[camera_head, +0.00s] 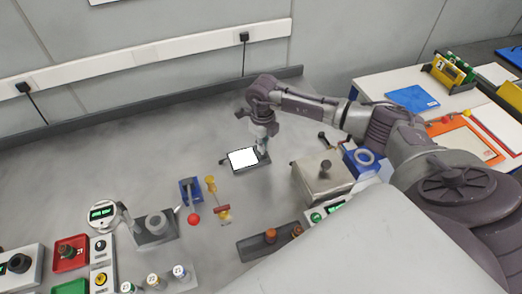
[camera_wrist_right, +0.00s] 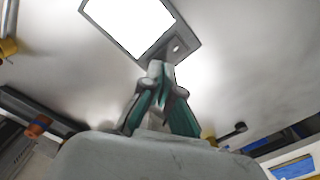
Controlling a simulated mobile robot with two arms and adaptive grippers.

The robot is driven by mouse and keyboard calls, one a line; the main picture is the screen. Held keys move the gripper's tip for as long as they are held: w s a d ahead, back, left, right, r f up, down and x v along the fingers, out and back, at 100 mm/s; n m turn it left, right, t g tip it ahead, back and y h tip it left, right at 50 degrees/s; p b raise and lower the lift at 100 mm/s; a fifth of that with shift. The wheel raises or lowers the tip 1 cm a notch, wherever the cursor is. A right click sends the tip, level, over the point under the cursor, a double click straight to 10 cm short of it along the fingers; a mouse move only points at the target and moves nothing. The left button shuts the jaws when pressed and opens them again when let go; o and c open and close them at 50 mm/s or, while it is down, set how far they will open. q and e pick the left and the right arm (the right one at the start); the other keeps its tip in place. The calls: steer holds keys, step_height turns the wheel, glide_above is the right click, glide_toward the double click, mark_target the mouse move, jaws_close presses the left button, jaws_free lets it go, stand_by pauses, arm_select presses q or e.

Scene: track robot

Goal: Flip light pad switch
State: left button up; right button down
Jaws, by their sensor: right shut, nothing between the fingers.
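The light pad (camera_head: 242,158) lies on the grey bench, a dark-framed panel glowing bright white. It also fills the top of the right wrist view (camera_wrist_right: 128,22). A small switch or hole (camera_wrist_right: 177,47) shows on its frame near one corner. My right gripper (camera_head: 263,152) points down at the pad's right edge. In the right wrist view my right gripper (camera_wrist_right: 160,70) is shut and empty, its tips close to the frame by the switch. I cannot tell whether they touch it. My left gripper is not in view.
A metal box with a knob (camera_head: 325,170) stands right of the pad. A blue block (camera_head: 191,190) and a red ball (camera_head: 193,218) lie front left. A gauge (camera_head: 102,212) is further left. Bench behind and left of the pad is clear.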

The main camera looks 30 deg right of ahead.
steer(key=shift+s+f+b, duration=0.1)
steer(key=shift+f+b, duration=1)
steer(key=shift+f, duration=0.2)
stand_by(0.6)
steer(key=shift+r, duration=0.2)
steer(key=shift+r+p, duration=0.85)
steer(key=shift+r, duration=0.05)
steer(key=shift+r+p, duration=1.55)
steer(key=shift+r, duration=0.9)
steer(key=shift+f, duration=0.1)
